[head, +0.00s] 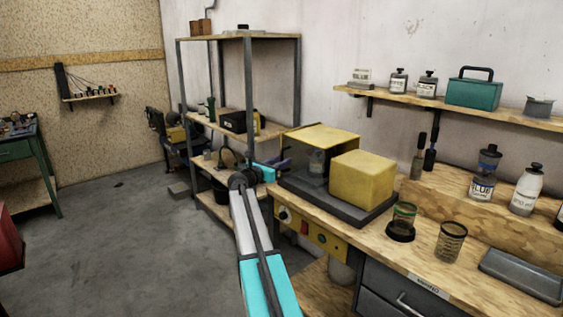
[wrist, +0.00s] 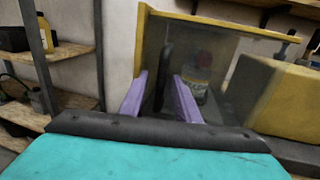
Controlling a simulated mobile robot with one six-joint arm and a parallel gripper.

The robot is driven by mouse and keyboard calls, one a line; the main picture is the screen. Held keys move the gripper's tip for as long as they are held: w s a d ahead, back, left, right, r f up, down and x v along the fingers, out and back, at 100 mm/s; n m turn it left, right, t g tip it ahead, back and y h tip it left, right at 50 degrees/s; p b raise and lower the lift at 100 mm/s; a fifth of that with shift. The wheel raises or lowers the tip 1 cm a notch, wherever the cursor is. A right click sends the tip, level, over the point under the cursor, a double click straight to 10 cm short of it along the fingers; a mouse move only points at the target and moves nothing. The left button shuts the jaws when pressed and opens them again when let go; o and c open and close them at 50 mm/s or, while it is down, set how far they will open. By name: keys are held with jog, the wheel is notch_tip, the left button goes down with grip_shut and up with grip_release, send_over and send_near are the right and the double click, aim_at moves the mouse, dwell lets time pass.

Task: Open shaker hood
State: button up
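The shaker (head: 345,216) stands on the wooden bench, with a dark base and a yellow box on its right. Its hood (head: 322,136) has a yellow top and see-through dark sides, and looks closed; it also shows in the wrist view (wrist: 222,27). A labelled bottle (wrist: 201,76) shows inside through the panel. My gripper (head: 284,162) is at the hood's left side. In the wrist view its purple fingers (wrist: 160,76) are apart, with a dark upright bar, perhaps the hood's handle, showing between them. I cannot tell whether they touch it.
A shelf rack (head: 248,90) stands left of the bench. A green-rimmed jar (head: 403,220) and a wire-mesh cup (head: 450,243) stand right of the shaker. A yellow control panel (head: 312,236) is on the bench front.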

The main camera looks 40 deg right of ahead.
jog(key=shift+d, duration=0.25)
jog(key=shift+c, duration=0.4)
